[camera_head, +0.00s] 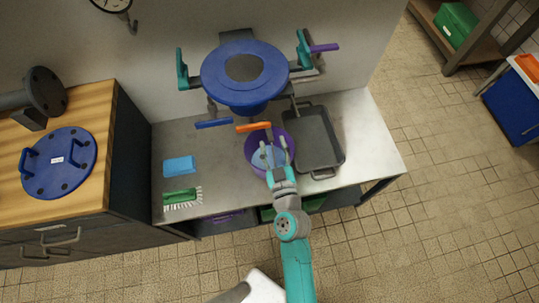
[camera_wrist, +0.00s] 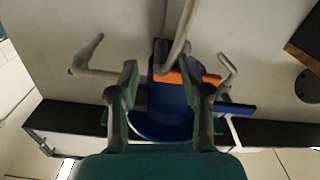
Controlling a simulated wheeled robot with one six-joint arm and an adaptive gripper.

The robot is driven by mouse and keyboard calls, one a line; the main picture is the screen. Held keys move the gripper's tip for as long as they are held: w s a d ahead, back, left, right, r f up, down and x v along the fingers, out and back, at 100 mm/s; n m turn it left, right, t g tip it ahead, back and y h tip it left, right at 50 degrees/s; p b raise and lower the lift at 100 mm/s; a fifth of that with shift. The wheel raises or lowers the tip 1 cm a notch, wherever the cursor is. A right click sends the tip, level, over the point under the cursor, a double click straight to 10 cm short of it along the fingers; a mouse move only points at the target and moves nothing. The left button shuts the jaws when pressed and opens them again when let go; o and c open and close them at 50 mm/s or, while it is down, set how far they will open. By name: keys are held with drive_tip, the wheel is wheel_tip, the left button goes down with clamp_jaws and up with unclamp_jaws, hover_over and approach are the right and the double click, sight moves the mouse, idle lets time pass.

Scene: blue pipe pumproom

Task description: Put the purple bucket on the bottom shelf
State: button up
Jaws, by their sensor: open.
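The purple bucket (camera_head: 251,149) stands on the grey worktop, near its middle, with a pale blue-grey area showing inside its rim. My gripper (camera_head: 273,146) is over the bucket in the head view, its two fingers apart and nothing seen between them. I cannot tell how far the fingers are above or inside the bucket. In the wrist view my open gripper (camera_wrist: 162,97) shows both fingers, with an orange bar and a blue shape beyond them; the bucket is not clearly seen there. The bottom shelf (camera_head: 247,221) under the worktop is mostly hidden by the top.
A dark grey tray (camera_head: 313,138) lies right of the bucket. A blue sponge (camera_head: 179,166) and a green brush (camera_head: 181,196) lie left. A blue round flange (camera_head: 245,72) juts from the wall behind. Purple and green items show under the worktop.

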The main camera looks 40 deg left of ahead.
sight(269, 131)
drive_tip(key=shift+x, duration=2.55)
drive_tip(key=shift+f, duration=0.1)
clamp_jaws()
